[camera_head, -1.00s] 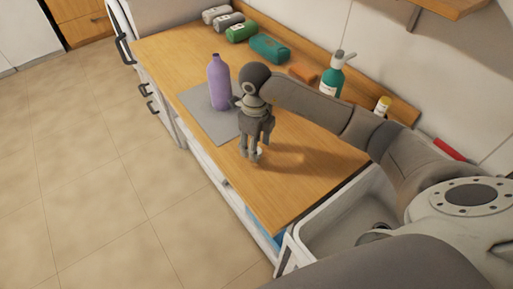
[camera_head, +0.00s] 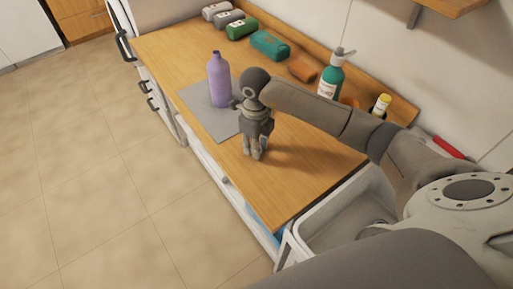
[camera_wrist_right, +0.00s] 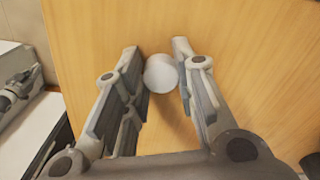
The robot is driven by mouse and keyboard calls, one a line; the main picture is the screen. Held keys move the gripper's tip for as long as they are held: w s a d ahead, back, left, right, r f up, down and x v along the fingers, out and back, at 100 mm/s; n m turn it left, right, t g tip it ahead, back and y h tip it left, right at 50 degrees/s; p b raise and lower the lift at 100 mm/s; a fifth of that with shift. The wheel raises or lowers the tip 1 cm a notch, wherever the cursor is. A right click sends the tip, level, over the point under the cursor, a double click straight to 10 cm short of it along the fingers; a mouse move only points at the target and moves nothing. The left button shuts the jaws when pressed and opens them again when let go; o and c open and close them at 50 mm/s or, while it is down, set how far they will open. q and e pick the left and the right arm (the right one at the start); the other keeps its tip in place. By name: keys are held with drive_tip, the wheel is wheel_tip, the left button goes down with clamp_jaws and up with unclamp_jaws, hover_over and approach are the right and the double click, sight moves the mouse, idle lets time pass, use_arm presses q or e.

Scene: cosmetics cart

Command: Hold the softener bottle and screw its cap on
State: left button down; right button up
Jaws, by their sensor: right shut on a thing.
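The purple softener bottle (camera_head: 218,80) stands upright on the grey mat (camera_head: 205,117) in the head view. No cap shows on its neck. The round white cap (camera_wrist_right: 161,74) is between the fingertips of my right gripper (camera_wrist_right: 163,68) in the right wrist view. My right gripper is shut on the cap, pointing down at the wooden counter. In the head view my right gripper (camera_head: 254,155) is to the right of the bottle and nearer the counter's front end, apart from the bottle; the cap is hidden there. My left gripper is not in view.
A teal pump bottle (camera_head: 329,82), a small yellow-capped bottle (camera_head: 381,106) and an orange item (camera_head: 302,70) stand along the back of the counter (camera_head: 308,184). Rolled towels (camera_head: 270,45) lie at the far end. A sink (camera_head: 335,215) is at the near end.

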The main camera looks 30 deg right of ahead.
drive_tip(key=shift+r, duration=0.15)
drive_tip(key=shift+w+r+b, duration=0.1)
drive_tip(key=shift+r+b, duration=0.5)
drive_tip(key=shift+b, duration=0.05)
drive_tip(key=s+a+r+b, duration=0.3)
drive_tip(key=s+a+r, duration=0.6)
drive_tip(key=a+r, duration=0.2)
drive_tip(key=shift+r, duration=0.25)
drive_tip(key=shift+d, duration=0.1)
